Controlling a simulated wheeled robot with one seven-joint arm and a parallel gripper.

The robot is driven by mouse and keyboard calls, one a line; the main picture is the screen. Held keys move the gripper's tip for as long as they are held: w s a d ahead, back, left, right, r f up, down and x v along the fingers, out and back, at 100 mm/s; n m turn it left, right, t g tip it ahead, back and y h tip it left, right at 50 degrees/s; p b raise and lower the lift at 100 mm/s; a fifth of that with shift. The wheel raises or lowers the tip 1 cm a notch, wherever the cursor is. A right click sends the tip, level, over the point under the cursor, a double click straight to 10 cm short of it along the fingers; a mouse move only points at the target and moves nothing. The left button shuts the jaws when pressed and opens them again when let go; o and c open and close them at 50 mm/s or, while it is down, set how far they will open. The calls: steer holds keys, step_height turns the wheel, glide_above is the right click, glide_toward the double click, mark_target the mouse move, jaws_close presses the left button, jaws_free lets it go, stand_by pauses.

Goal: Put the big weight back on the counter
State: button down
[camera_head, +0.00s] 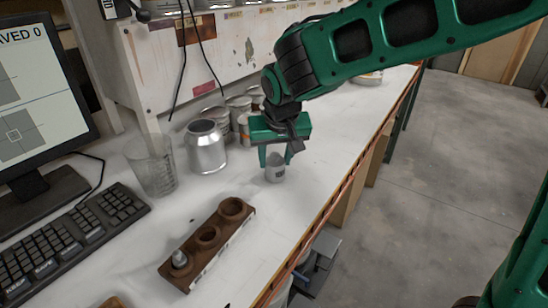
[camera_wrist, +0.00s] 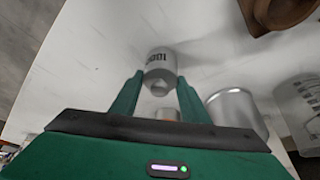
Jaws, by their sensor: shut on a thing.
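The big weight (camera_head: 275,174) is a small grey cylinder with a knob. It is upright between the fingers of my gripper (camera_head: 276,158), low over the white counter (camera_head: 315,160). I cannot tell whether its base touches the counter. In the wrist view the weight (camera_wrist: 162,63) shows dark digits, and my gripper (camera_wrist: 160,84) is shut on its knob end. A brown wooden weight block (camera_head: 222,240) lies nearer, with a small weight (camera_head: 179,258) in its near hole. Its other two holes look empty.
A silver metal can (camera_head: 206,150) and a clear beaker (camera_head: 152,168) stand left of my gripper. Several cans (camera_head: 238,106) stand behind it. A keyboard (camera_head: 75,240) and monitor (camera_head: 40,90) are at the left. The counter's edge (camera_head: 340,200) runs along the right. Counter around the weight is clear.

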steer(key=c, duration=1)
jaws_free()
steer(key=v, duration=1.2)
steer(key=s+d+f+m+g+h, duration=0.1)
steer(key=s+d+f+m, duration=0.15)
steer(key=d, duration=1.05)
steer(key=s+d+f+m+g+h, duration=0.1)
steer(key=s+d+f+m, duration=0.2)
steer(key=d, duration=1)
steer(key=s+d+f, duration=0.2)
steer(key=s+d, duration=0.1)
steer(key=s, duration=0.3)
steer(key=s+d+f+m+g+y, duration=0.1)
steer(key=s+d+f, duration=0.1)
steer(key=s+d, duration=0.2)
steer(key=s+d+f+m+g, duration=0.1)
steer(key=s+d+f, duration=0.1)
steer(key=s, duration=0.6)
steer(key=shift+s+d+f+y, duration=0.15)
steer(key=shift+d+f, duration=0.05)
steer(key=shift+d, duration=0.2)
steer(key=shift+s+d+f+y, duration=0.15)
steer(key=shift+d+f, duration=0.05)
steer(key=shift+d, duration=0.2)
